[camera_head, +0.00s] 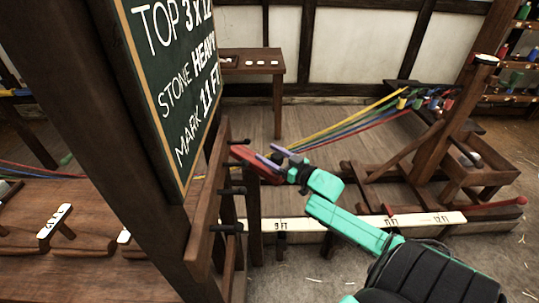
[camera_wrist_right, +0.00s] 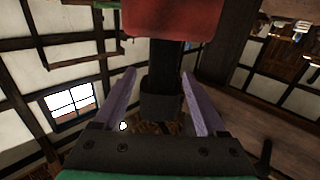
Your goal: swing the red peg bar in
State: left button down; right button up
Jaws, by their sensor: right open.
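The red peg bar (camera_head: 250,162) extends from the brown wooden post beside the chalkboard, with a dark peg near its post end. My right gripper (camera_head: 265,151) is at the bar, its two purple fingers apart. In the right wrist view, the red end of the bar (camera_wrist_right: 170,18) is at the top, and a dark upright piece (camera_wrist_right: 160,65) runs down from it between the open fingers (camera_wrist_right: 158,76). A gap shows beside the left finger, so the fingers are not closed on it. The gripper hides part of the bar in the head view. My left gripper is not visible.
The chalkboard (camera_head: 172,80) and its thick dark post stand close on the left. Dark pegs (camera_head: 228,228) stick out of the wooden rack below. A white marked rail (camera_head: 350,221) runs along the front. Coloured ropes (camera_head: 350,120) stretch behind toward a wooden stand at the right.

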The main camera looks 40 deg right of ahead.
jog(key=shift+w, duration=0.25)
grip_shut()
dwell(1.3)
